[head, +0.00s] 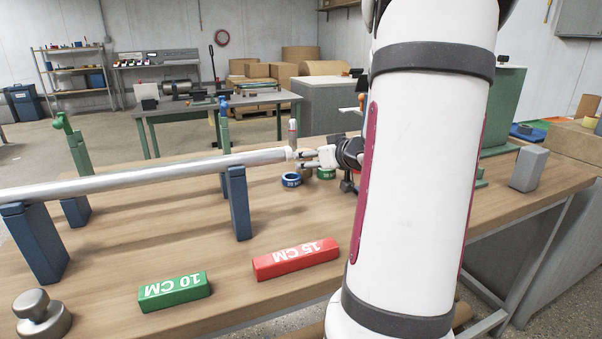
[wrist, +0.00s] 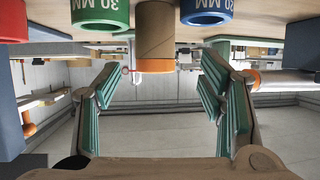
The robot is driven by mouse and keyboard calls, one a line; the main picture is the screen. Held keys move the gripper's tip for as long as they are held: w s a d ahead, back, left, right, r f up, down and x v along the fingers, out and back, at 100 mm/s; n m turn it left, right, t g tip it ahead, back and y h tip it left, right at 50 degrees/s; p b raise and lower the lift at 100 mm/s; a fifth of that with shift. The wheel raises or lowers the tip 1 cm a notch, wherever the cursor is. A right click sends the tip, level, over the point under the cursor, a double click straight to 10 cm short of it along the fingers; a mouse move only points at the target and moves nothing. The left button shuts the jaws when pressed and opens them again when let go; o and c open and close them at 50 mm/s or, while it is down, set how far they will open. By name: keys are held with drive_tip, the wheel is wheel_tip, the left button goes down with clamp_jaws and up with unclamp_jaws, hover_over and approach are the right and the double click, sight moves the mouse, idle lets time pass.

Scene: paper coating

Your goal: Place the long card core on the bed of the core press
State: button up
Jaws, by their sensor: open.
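A brown card core (wrist: 155,38) with an orange end stands on the bench in the upside-down wrist view, ahead of my gripper and between the lines of its fingers. In the head view only a small brown part of it (head: 307,172) seems to show behind my gripper. My gripper (head: 308,158) is open and empty, low over the bench; its green-padded fingers also show in the wrist view (wrist: 160,88). A green machine (head: 502,105) behind my arm may be the core press; its bed is mostly hidden.
A long silver bar (head: 150,176) rests on blue stands (head: 239,203) at left. Green (head: 175,292) and red (head: 296,259) blocks lie in front. A grey block (head: 528,168) stands right.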

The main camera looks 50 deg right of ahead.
sight(309, 159)
drive_tip(key=shift+b+x, duration=0.3)
drive_tip(key=shift+x, duration=0.75)
drive_tip(key=b+x, duration=0.1)
drive_tip(key=x, duration=0.1)
drive_tip(key=b+x, duration=0.1)
drive_tip(key=x, duration=0.1)
drive_tip(key=shift+s+d+f, duration=0.1)
drive_tip(key=shift+d+f, duration=0.15)
drive_tip(key=shift+w+d+b, duration=0.15)
drive_tip(key=shift+w+b, duration=0.15)
drive_tip(key=shift+w, duration=0.05)
drive_tip(key=c, duration=1.4)
drive_tip(key=shift+o, duration=0.2)
drive_tip(key=shift+r, duration=0.1)
